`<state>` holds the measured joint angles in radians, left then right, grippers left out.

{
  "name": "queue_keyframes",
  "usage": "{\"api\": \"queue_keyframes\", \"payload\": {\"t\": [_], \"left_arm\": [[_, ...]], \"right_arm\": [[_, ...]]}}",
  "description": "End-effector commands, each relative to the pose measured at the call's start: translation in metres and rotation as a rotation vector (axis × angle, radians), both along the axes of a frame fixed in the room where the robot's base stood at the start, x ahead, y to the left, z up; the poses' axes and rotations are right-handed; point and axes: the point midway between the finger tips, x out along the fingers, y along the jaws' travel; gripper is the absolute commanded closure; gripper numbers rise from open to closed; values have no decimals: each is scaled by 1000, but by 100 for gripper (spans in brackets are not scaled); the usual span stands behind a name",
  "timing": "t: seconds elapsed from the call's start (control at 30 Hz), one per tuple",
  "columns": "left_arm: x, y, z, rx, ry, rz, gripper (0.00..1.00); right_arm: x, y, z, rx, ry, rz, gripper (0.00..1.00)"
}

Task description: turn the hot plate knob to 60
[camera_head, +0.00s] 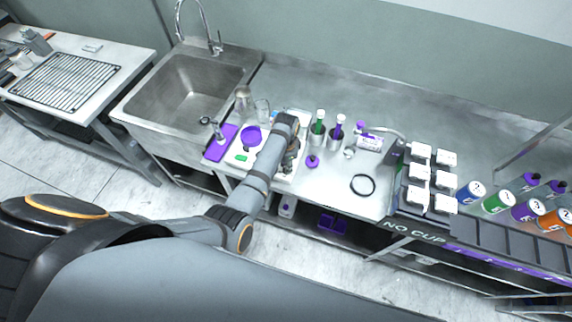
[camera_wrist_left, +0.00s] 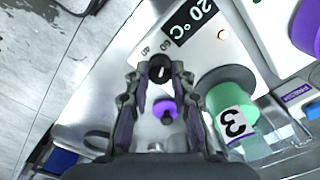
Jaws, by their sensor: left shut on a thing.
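The hot plate shows in the left wrist view as a white panel (camera_wrist_left: 215,60) with a black display reading 20 °C and printed marks 40 and 60. Its black knob (camera_wrist_left: 160,70) has a pale line on it; I cannot read exactly which mark the line faces. My left gripper (camera_wrist_left: 157,76) has its fingertips on either side of the knob and is shut on it. In the head view my left gripper (camera_head: 290,160) is over the white equipment on the counter, and the arm hides much of it. My right gripper is in neither view.
A green container marked 3 (camera_wrist_left: 230,105) stands close right of the fingers. A small purple item (camera_head: 312,160) and a black ring (camera_head: 363,184) lie on the counter. A sink (camera_head: 190,95) is at left, a rack of white boxes (camera_head: 430,180) at right.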

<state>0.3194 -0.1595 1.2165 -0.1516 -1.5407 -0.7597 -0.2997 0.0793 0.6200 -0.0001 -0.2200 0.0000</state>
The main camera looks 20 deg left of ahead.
Motion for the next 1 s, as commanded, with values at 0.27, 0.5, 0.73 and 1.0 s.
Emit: {"api": "queue_keyframes", "payload": {"t": [0.27,0.5,0.73,1.0], "left_arm": [[1,0,1,0,-4,-21,100],[1,0,1,0,-4,-21,100],[1,0,1,0,-3,-20,54],[1,0,2,-1,-2,-20,54]], "right_arm": [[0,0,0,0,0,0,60],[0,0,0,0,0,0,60],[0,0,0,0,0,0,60],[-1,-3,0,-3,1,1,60]]}}
